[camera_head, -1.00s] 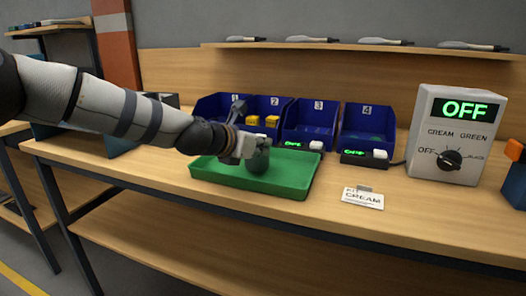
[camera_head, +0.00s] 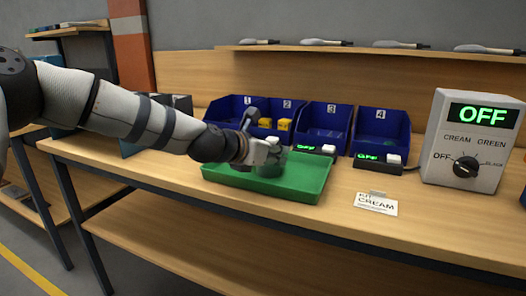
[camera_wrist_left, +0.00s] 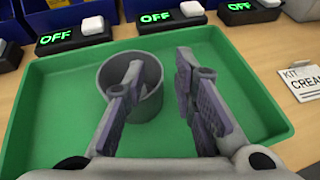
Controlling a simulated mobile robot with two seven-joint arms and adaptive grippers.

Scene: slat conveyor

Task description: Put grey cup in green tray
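The green tray (camera_head: 300,188) lies on the wooden bench in the head view, and its green floor (camera_wrist_left: 60,130) fills much of the left wrist view. The grey cup (camera_wrist_left: 150,102) stands in the tray, left of its middle in the wrist view. In the head view the cup is mostly hidden behind my gripper. My left gripper (camera_wrist_left: 160,72) is open, with its fingers apart. The left finger overlaps the cup's mouth and the right finger is to the right of the cup; I cannot tell if either touches it. It also shows over the tray in the head view (camera_head: 272,148). My right gripper is not in view.
Blue numbered bins (camera_head: 325,122) stand behind the tray, with small OFF displays (camera_head: 377,160) in front. A kit card (camera_head: 376,205) lies to the right. A control box (camera_head: 470,140) reading OFF stands further right. Bare bench lies between card and box.

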